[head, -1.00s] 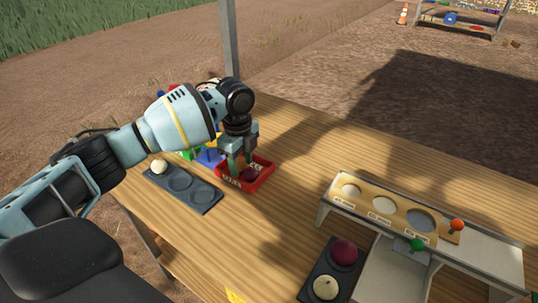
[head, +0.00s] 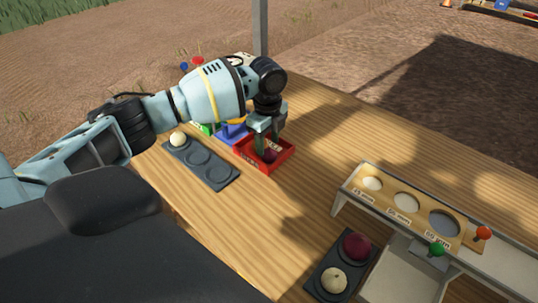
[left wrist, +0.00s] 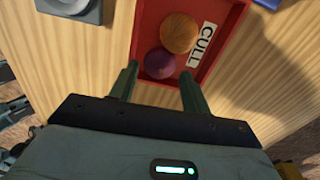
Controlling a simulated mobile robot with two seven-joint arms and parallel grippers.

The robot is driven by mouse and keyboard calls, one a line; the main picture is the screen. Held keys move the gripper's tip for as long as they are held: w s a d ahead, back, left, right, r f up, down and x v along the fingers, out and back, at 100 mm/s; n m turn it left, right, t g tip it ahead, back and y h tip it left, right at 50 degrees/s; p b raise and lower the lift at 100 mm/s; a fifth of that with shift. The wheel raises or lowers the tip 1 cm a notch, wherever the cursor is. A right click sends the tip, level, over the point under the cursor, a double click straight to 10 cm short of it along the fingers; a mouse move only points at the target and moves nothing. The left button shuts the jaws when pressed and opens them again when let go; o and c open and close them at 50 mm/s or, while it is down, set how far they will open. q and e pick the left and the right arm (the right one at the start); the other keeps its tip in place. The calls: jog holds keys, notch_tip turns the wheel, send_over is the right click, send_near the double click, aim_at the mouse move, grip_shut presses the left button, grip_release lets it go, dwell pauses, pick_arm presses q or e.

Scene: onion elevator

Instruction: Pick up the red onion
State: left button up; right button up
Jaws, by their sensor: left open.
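A dark red-purple onion (left wrist: 160,64) lies in the red tray (left wrist: 146,18) labelled CULL, touching a brown-orange onion (left wrist: 180,33). My left gripper (left wrist: 160,78) is open, with its fingers on either side of the purple onion; I cannot tell whether they touch it. In the head view, the left gripper (head: 267,143) points down into the tray, and the purple onion (head: 270,156) shows partly behind a finger. A larger red onion (head: 357,246) sits in a dark holder (head: 318,266) at the front right, behind a pale onion (head: 334,280). My right gripper is not in view.
A dark holder (head: 222,173) with round hollows and one pale onion (head: 178,139) stands left of the red tray. A sizing stand (head: 420,219) with round holes and red and green knobs is at the right. Bare wooden table (head: 300,190) lies between them.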

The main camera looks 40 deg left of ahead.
aim_at(269, 149)
pick_arm(q)
notch_tip(269, 149, down, 4)
jog(key=shift+d+f, duration=0.15)
jog(key=shift+f, duration=0.1)
jog(key=c, duration=0.6)
jog(key=shift+r+p, duration=0.3)
jog(key=shift+r, duration=4.8)
